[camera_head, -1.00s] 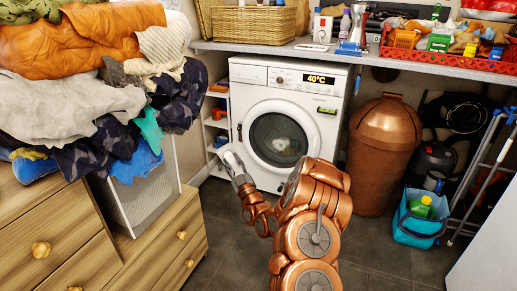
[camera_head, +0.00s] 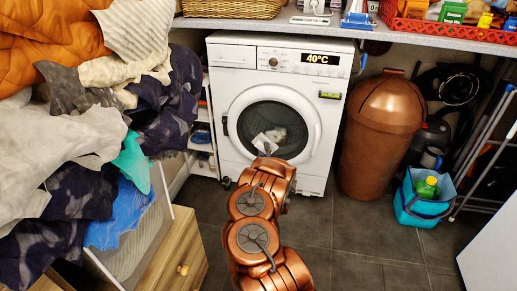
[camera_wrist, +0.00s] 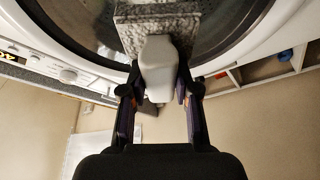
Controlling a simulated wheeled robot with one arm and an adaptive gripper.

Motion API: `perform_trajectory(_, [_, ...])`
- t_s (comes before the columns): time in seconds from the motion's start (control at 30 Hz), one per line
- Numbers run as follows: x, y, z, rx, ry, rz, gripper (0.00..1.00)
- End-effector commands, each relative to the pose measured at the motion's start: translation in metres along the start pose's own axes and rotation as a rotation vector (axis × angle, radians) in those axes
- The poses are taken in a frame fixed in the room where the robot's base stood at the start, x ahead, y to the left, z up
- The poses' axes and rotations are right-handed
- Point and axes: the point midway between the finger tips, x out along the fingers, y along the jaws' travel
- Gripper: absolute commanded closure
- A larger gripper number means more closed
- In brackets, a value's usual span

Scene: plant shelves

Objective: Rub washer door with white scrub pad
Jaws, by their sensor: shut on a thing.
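The white washer (camera_head: 219,70) stands under the counter, and its round door (camera_head: 265,111) with dark glass faces me and is shut. My gripper (camera_wrist: 158,92) is shut on the white handle of the scrub pad (camera_wrist: 158,62) in the wrist view. The pad's speckled grey-white head lies over the door glass (camera_wrist: 95,25), by the pale rim. I cannot tell for sure whether it touches the glass. In the head view, a small whitish shape shows low in front of the door; my copper arm hides the gripper there.
A clothes pile (camera_head: 95,140) sits on a wooden drawer unit (camera_head: 176,262) at left. A copper bin (camera_head: 378,140) and a blue caddy (camera_head: 424,207) stand right of the washer. The counter (camera_head: 345,33) overhangs above. The dark floor between is clear.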

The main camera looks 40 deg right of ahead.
Motion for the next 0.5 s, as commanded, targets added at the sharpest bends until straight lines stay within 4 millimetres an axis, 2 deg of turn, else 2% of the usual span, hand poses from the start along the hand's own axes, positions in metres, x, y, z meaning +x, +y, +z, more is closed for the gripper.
perform_trajectory(0.5, [0.03,-0.005,0.015,0.002,0.003,0.0,0.97])
